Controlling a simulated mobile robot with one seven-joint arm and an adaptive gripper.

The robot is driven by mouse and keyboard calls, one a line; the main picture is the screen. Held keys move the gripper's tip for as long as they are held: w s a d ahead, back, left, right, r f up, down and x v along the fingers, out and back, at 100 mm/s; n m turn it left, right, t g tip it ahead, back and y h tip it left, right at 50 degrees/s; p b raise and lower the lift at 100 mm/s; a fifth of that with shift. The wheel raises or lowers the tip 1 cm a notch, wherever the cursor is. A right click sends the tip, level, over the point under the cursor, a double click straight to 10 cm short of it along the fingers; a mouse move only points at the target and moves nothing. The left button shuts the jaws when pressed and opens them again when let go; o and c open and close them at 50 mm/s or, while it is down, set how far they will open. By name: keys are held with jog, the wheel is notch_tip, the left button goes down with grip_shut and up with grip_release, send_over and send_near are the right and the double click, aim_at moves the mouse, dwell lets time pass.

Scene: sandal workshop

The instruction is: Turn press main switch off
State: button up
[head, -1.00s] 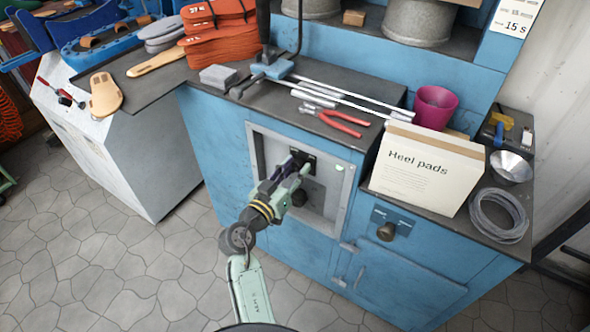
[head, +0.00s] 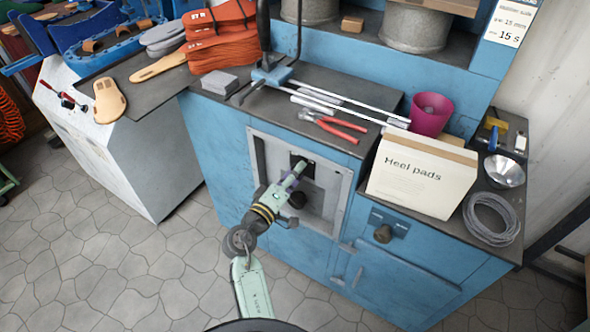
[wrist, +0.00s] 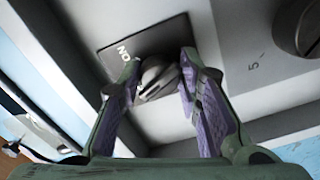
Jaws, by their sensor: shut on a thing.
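The press main switch is a small grey rotary knob (wrist: 158,78) on a black plate (wrist: 122,36) marked "ON". In the head view the black plate (head: 302,158) sits in a grey panel on the blue press cabinet, and the knob is hidden behind my gripper. My gripper (head: 297,172) reaches the plate from the front. In the wrist view its two purple-padded fingers (wrist: 160,84) stand on both sides of the knob, shut on it. The knob's ridge is tilted, and I cannot tell which mark it points to.
A larger dark knob (wrist: 297,25) is right of the switch in the wrist view. A heel pads box (head: 424,178), pink cup (head: 432,114) and red-handled pliers (head: 335,124) lie on top. The floor in front is clear.

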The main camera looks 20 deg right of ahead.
jog(key=shift+r+n+p, duration=0.1)
jog(key=shift+n+p, duration=1.05)
jog(key=shift+n, duration=1.05)
jog(key=o, duration=1.1)
jog(key=v, duration=0.7)
jog(key=shift+s+a, duration=0.2)
